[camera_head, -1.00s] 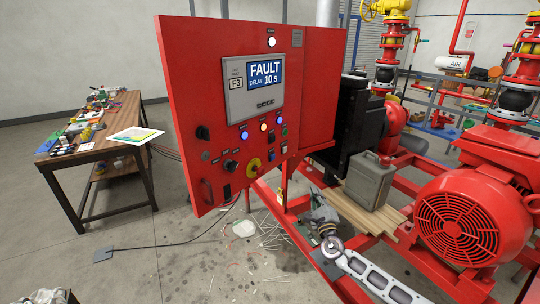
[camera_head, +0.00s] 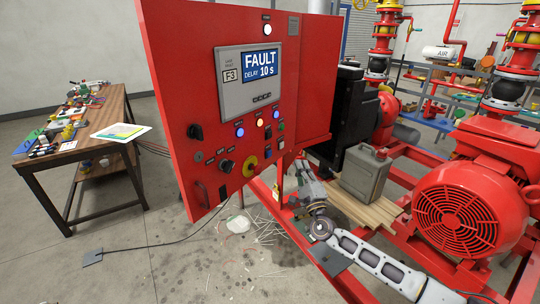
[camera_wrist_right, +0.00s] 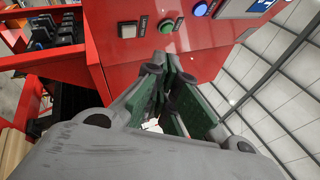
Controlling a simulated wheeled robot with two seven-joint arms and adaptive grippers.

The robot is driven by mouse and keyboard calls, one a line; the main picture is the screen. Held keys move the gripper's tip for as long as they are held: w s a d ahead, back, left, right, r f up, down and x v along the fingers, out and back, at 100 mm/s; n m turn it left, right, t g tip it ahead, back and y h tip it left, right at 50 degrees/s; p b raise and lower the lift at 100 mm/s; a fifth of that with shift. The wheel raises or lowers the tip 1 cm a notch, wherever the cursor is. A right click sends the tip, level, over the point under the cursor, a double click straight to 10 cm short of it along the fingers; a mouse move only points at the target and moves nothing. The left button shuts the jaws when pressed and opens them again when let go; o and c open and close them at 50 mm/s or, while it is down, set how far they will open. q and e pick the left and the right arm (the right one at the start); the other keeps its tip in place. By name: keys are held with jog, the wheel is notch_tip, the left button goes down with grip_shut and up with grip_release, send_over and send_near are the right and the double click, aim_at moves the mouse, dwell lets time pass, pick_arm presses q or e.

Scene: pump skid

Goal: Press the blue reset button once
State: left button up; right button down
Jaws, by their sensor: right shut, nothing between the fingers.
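I cannot tell from the labels which blue one is reset. My right gripper (camera_head: 303,166) is below and right of the panel's buttons, shut and empty. Its fingertips (camera_wrist_right: 168,62) point up toward the panel face, apparently apart from the buttons. My left gripper is out of view.
The panel display (camera_head: 262,65) reads FAULT, DELAY 10 s. A yellow-ringed knob (camera_head: 250,166) and black switches sit low on the panel. A grey canister (camera_head: 366,174) stands on planks right of my gripper. Red skid rails and a red motor (camera_head: 460,215) are at the right.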

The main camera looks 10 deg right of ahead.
jog(key=shift+w+a, duration=0.1)
jog(key=w+a+b, duration=0.2)
jog(key=w+a, duration=0.3)
jog(key=w, duration=0.1)
jog(key=shift+w+a, duration=0.15)
jog(key=shift+a, duration=0.2)
dwell(0.4)
jog(key=shift+w+a, duration=0.55)
jog(key=shift+w, duration=0.05)
dwell(2.8)
jog(key=shift+s+d, duration=0.15)
dwell(0.3)
jog(key=shift+s+d, duration=0.4)
jog(key=shift+s, duration=0.1)
dwell(0.4)
jog(key=shift+s+d+p, duration=0.9)
jog(key=shift+s+d, duration=0.8)
jog(key=shift+s, duration=0.15)
